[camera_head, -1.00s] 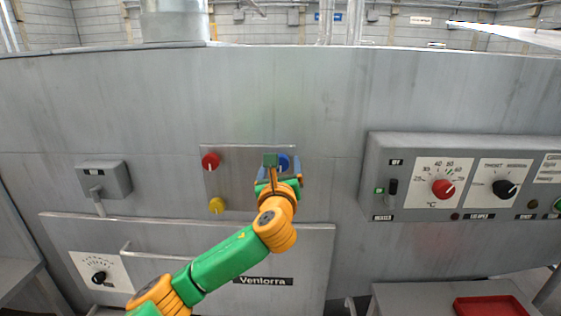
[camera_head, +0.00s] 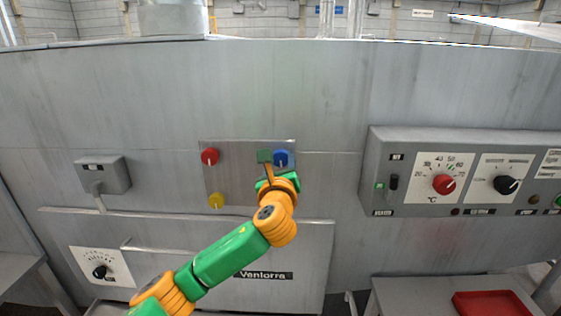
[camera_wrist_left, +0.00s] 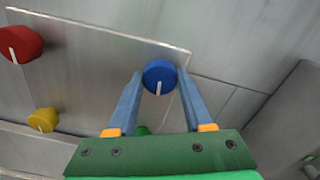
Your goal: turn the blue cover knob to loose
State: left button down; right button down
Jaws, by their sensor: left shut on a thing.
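The blue cover knob (camera_head: 281,158) is at the upper right of a metal plate (camera_head: 240,148) on the machine front. In the left wrist view the blue knob (camera_wrist_left: 159,75) has a white pointer line toward the bottom of the picture. My left gripper (camera_wrist_left: 159,77) is shut on it, with one blue finger on either side at the fingertips. In the head view my left gripper (camera_head: 278,162) reaches the plate from below, and my wrist partly hides the plate's lower right. My right gripper is not in view.
A grey control box (camera_head: 375,170) stands out to the right. A red tray (camera_head: 490,304) lies at lower right.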

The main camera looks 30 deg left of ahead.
pick_arm(q)
jog(key=n, duration=0.3)
jog(key=shift+n, duration=0.3)
jog(key=n, duration=0.4)
jog(key=shift+n, duration=0.3)
jog(key=n, duration=0.4)
jog(key=n+b, duration=0.1)
jog(key=n, duration=0.7)
jog(key=shift+n, duration=0.3)
jog(key=n+b, duration=0.1)
jog(key=n, duration=0.3)
jog(key=shift+n, duration=0.3)
jog(key=n, duration=0.4)
jog(key=shift+r, duration=0.1)
jog(key=shift+n+b, duration=0.3)
jog(key=shift+n, duration=1.6)
